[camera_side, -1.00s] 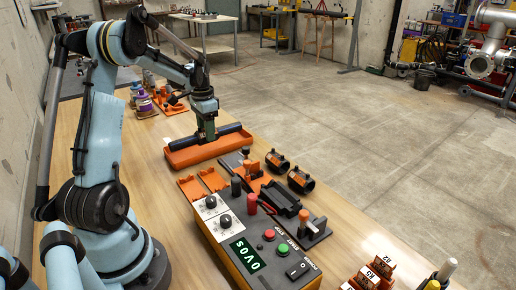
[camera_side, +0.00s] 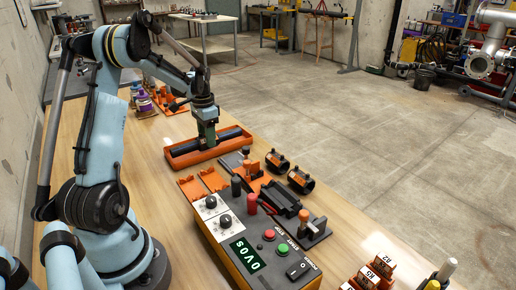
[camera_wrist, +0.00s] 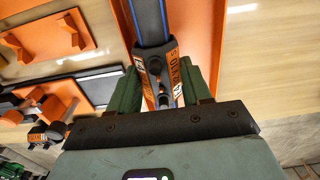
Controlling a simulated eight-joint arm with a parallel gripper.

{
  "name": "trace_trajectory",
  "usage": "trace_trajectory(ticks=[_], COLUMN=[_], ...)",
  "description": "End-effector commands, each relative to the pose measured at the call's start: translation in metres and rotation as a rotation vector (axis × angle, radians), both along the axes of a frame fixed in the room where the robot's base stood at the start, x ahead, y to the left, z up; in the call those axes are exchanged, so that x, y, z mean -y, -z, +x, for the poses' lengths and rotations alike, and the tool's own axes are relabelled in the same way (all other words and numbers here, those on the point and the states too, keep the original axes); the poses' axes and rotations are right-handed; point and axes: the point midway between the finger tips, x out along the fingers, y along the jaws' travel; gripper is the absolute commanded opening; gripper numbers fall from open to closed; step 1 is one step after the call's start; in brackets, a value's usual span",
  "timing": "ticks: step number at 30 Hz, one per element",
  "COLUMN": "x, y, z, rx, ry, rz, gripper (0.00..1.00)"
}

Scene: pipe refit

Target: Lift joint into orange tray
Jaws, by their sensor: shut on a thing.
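The joint is a dark pipe (camera_side: 230,135) with a coupler at its middle. In the wrist view the pipe has a blue stripe (camera_wrist: 149,22), and the coupler (camera_wrist: 157,68) carries orange labels. My gripper (camera_side: 207,144) points down over the orange tray (camera_side: 186,163). Its green fingers (camera_wrist: 163,90) stand on either side of the coupler and are shut on it. The pipe lies lengthwise within the tray's rim, low between its walls. The tray's orange side (camera_wrist: 207,35) also shows beside the pipe in the wrist view. Whether the pipe touches the tray floor is hidden.
Orange brackets (camera_side: 202,183), a dark clamp fixture (camera_side: 281,198) and two black ring couplers (camera_side: 300,180) lie near the tray. A control box (camera_side: 250,237) with knobs and buttons stands in front. Bare wooden table (camera_side: 140,175) lies left of the tray.

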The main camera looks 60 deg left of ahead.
Motion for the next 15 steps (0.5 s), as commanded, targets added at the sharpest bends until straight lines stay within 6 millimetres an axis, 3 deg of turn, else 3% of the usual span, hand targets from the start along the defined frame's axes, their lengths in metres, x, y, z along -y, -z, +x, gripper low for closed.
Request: trace_trajectory(ticks=[15], x=[0.0001], y=[0.01], z=[-0.0001], rx=[0.0], ry=[0.0], rz=[0.0], gripper=[0.21])
